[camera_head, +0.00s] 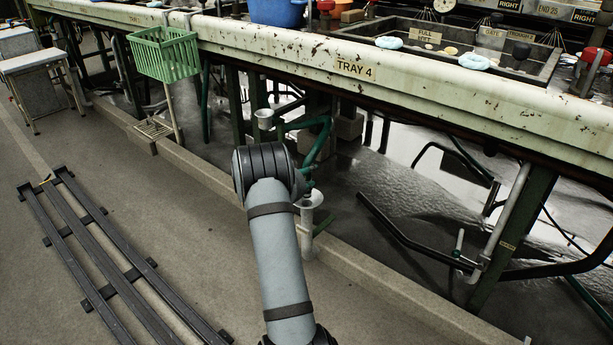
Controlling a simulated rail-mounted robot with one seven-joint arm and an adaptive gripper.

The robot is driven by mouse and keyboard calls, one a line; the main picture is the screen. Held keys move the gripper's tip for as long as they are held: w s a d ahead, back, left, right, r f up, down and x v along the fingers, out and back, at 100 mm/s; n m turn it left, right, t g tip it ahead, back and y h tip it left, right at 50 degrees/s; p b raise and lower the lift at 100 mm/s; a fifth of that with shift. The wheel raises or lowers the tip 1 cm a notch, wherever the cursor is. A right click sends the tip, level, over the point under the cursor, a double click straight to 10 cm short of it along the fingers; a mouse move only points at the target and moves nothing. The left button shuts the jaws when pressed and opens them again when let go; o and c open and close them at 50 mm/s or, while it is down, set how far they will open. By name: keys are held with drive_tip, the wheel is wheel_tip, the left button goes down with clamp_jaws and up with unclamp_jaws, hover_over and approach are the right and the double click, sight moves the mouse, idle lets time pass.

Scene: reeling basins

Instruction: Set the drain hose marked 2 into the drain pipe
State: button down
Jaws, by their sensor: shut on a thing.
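My arm reaches up from the bottom centre to below the long basin bench, and its grey-and-black wrist hides most of my gripper (303,185). My gripper is shut on a green drain hose (324,143), which hangs under the bench and bends down beside the wrist. A white drain pipe (308,218) with a flared mouth stands just below the hose's lower end. Whether the hose end is inside the mouth or above it, I cannot tell. A second pale funnel-topped pipe (264,117) stands farther left behind the wrist. No number 2 is readable on the hose.
The bench's worn front edge (270,42), labelled TRAY 4, runs across above. A green basket (165,54) hangs on it. Bench legs and dark bars stand at right over wet floor. A low curb (205,172) runs below the bench, and a slatted rack (100,250) lies at left.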

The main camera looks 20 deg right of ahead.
sight(308, 194)
drive_tip(key=shift+f+b, duration=1.65)
drive_tip(key=shift+f, duration=0.45)
drive_tip(key=shift+f, duration=0.15)
drive_tip(key=shift+f+b, duration=0.55)
drive_tip(key=shift+f+b, duration=0.55)
drive_tip(key=shift+f, duration=0.15)
idle(0.3)
drive_tip(key=c, duration=1.5)
unclamp_jaws()
drive_tip(key=shift+c, duration=0.2)
drive_tip(key=o, duration=0.4)
drive_tip(key=shift+f, duration=0.15)
